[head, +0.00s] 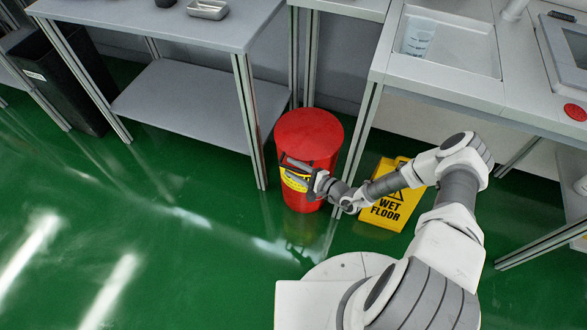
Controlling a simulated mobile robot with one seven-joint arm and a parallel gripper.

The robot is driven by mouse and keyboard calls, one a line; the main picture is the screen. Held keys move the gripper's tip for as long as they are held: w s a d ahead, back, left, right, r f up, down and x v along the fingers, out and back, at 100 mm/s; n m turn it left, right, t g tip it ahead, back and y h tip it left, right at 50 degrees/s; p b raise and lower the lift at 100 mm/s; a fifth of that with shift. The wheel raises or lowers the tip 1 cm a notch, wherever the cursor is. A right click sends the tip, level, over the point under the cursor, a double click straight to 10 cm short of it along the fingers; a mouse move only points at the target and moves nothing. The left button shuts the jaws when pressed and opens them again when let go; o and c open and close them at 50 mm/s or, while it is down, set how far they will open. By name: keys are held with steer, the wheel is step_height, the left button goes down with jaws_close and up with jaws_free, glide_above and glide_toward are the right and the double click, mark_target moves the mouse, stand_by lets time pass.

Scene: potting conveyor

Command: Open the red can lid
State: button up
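The red can (301,193) stands upright on the green floor between two tables. Its round red lid (309,131) is on top and looks closed. A yellow label shows on the can's front left side, partly hidden by my gripper. My gripper (292,172) is in front of the can's side, below the lid's rim. Its two dark fingers point left and look spread apart, with nothing seen between them. I cannot tell whether they touch the can.
A grey table (197,24) with a lower shelf stands left of the can. A workbench (440,75) stands to the right. A yellow wet floor sign (392,209) is behind my arm. A black bin (62,80) is at far left. Open floor lies front left.

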jaws_close()
stand_by(1.2)
